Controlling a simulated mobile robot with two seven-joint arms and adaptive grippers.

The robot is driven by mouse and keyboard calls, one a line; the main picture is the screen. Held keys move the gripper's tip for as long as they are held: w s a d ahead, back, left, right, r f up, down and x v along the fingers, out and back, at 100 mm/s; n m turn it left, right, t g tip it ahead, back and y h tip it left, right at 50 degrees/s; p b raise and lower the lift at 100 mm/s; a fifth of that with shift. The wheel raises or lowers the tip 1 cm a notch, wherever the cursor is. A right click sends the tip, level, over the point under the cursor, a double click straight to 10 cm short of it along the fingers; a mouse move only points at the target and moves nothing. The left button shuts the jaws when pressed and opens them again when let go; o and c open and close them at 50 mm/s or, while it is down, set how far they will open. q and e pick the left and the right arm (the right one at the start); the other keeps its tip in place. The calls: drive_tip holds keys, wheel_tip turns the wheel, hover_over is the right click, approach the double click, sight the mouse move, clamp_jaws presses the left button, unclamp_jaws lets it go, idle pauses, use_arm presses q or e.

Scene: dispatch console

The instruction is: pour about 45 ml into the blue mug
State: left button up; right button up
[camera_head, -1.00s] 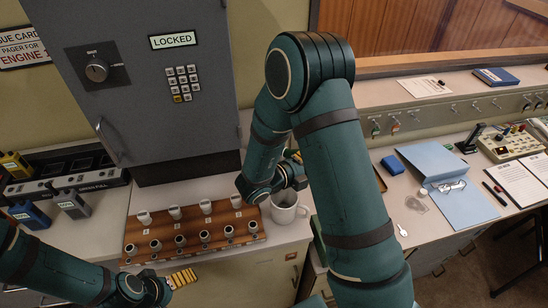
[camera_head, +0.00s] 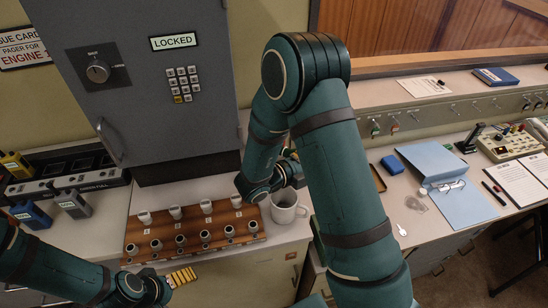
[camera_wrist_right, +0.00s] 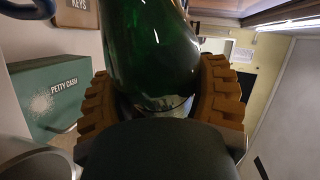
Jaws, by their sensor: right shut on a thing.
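In the right wrist view, a green glass bottle (camera_wrist_right: 155,50) sits between the brown toothed fingers of my right gripper (camera_wrist_right: 160,100), which is shut on it. The bottle's mouth is out of view. In the head view, my right arm hides the bottle and most of this gripper. A pale mug (camera_head: 285,210) stands on the counter just right of my right wrist. A dark blue curved edge (camera_wrist_right: 28,8) shows at the wrist view's top left; I cannot tell if it is the blue mug.
A wooden rack (camera_head: 190,236) with several small cups stands left of the pale mug. A grey locked cabinet (camera_head: 150,100) rises behind. A green petty cash box (camera_wrist_right: 50,95) shows in the wrist view. A blue folder (camera_head: 460,200) lies on the right desk.

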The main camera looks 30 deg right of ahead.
drive_tip(key=shift+r, duration=0.1)
idle(0.5)
drive_tip(key=shift+s+d+f+m+t+y+b, duration=0.15)
drive_tip(key=shift+f+m+y+b, duration=0.1)
drive_tip(key=shift+f+m+b, duration=0.2)
drive_tip(key=shift+s+a+f+m+t+y+b, duration=0.15)
drive_tip(key=shift+f+m+y+b, duration=0.1)
drive_tip(key=shift+f+m+b, duration=0.15)
drive_tip(key=shift+s+d+m+t+y, duration=0.15)
drive_tip(key=shift+d+m+t+y, duration=0.2)
drive_tip(key=shift+m, duration=0.3)
drive_tip(key=shift+a+f+b, duration=0.1)
drive_tip(key=shift+b, duration=0.45)
drive_tip(key=shift+m, duration=0.3)
drive_tip(key=shift+a+y+b, duration=0.15)
drive_tip(key=shift+y+b, duration=0.1)
drive_tip(key=shift+b, duration=0.05)
drive_tip(key=shift+t, duration=0.25)
